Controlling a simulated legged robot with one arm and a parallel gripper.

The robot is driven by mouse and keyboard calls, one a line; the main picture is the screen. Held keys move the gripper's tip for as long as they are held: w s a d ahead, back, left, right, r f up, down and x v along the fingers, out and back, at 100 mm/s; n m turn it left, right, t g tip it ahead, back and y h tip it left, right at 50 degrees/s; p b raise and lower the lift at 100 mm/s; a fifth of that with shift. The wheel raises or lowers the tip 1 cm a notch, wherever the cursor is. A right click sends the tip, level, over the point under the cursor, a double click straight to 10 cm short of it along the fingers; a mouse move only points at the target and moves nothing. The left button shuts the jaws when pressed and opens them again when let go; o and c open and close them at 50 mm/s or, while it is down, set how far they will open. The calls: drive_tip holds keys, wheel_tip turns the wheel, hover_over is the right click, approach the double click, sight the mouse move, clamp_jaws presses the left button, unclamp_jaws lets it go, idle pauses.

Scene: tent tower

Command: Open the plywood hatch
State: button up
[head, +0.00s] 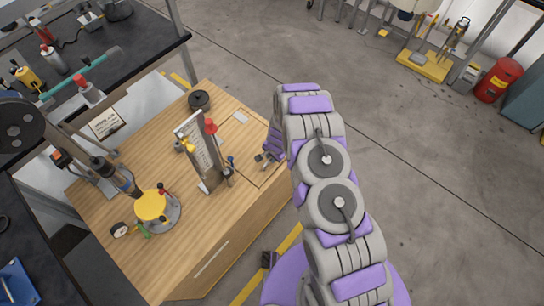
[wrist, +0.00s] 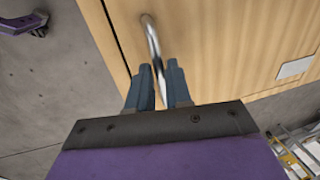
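The plywood hatch (wrist: 215,45) is a pale wood panel and fills much of the wrist view. A shiny curved metal handle (wrist: 151,36) stands on it. My gripper (wrist: 160,66) has its two blue-grey fingers on either side of the handle, which runs down between them. Whether the fingers press on it or leave a small gap is unclear. In the head view, the hatch (head: 247,143) shows as thin seams at the right of the wooden bench top and looks closed. My gripper (head: 267,157) is low over it, partly hidden by my arm.
The wooden bench (head: 110,225) carries an upright metal gauge (head: 203,155), a yellow-topped device (head: 151,205) and a black disc (head: 199,100) near the hatch. A dark workbench (head: 125,45) stands at the upper left. The concrete floor (head: 440,170) at right is clear.

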clamp_jaws()
drive_tip(key=shift+r, duration=0.1)
